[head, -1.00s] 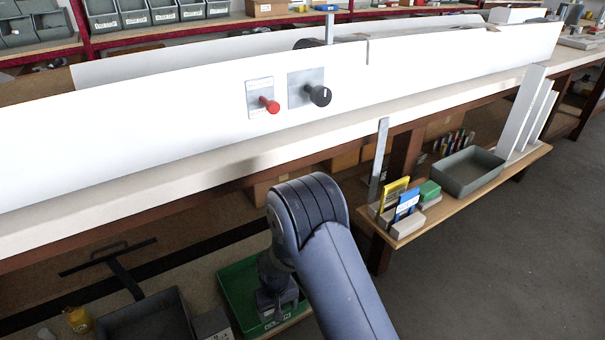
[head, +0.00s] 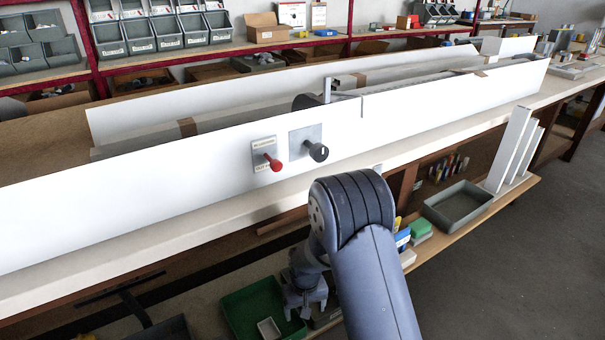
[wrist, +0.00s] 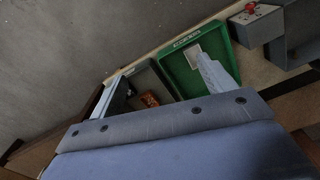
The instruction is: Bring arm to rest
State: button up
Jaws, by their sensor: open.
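My arm reaches forward from the bottom of the head view, bent at a large blue-grey joint. My gripper (head: 304,308) points down beyond the bend, in front of the bench and above a green tray (head: 240,314). In the wrist view my gripper (wrist: 163,84) shows two fingers well apart, with nothing held between them. The green tray (wrist: 234,86) lies below, behind the right finger, with a small pale piece in it. My own grey housing hides the lower part of that view.
A long white profile (head: 210,180) lies along the bench, with a red knob (head: 274,163) and a black knob (head: 317,152) on its front. A low shelf at right holds a grey tray (head: 428,212) and upright white pieces (head: 510,150). Open floor lies at right.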

jog(key=d+r+m+p, duration=0.1)
jog(key=d+r+p, duration=0.3)
jog(key=r, duration=0.3)
jog(key=d+r+m+p, duration=0.1)
jog(key=d+r+p, duration=0.3)
jog(key=r+p, duration=0.2)
notch_tip(320, 180, up, 2)
jog(key=shift+w+d+r, duration=0.15)
jog(key=shift+r, duration=0.05)
